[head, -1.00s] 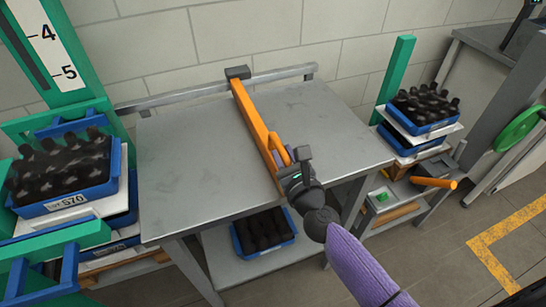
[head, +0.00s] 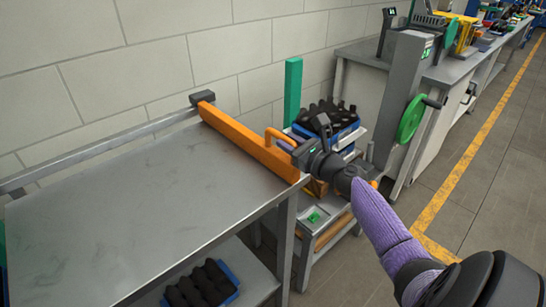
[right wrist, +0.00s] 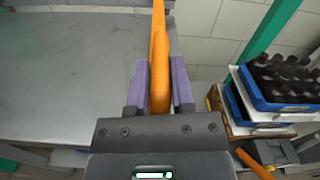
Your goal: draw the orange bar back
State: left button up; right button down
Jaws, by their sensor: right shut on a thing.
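The orange bar (head: 238,137) lies across the right end of the grey table (head: 130,215), its far end at a dark block (head: 202,97) on the rail along the back. The bar has an orange loop handle (head: 275,134) near its front end. My right gripper (head: 289,146) is shut on this handle. In the right wrist view the purple fingers (right wrist: 160,88) stand on both sides of the orange handle (right wrist: 158,62). The gripped part is partly hidden by the fingers in the head view. My left gripper is not in view.
The tabletop left of the bar is bare. A metal rail (head: 100,155) runs along its back edge. Right of the table stand a green post (head: 292,90), a blue crate of dark bottles (head: 335,140) and a green wheel (head: 411,118). Another crate (head: 202,285) sits below.

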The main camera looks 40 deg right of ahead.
jog(key=shift+d+f, duration=0.1)
jog(key=shift+d, duration=0.15)
jog(key=shift+d+r, duration=0.1)
jog(key=shift+r, duration=0.1)
jog(key=c, duration=0.5)
grip_release()
jog(key=shift+d+f, duration=0.15)
jog(key=shift+d, duration=0.05)
jog(key=shift+c, duration=0.2)
jog(key=shift+a, duration=0.1)
jog(key=shift+s, duration=0.45)
jog(key=s+p, duration=0.1)
jog(key=s, duration=0.8)
jog(key=shift+p, duration=0.3)
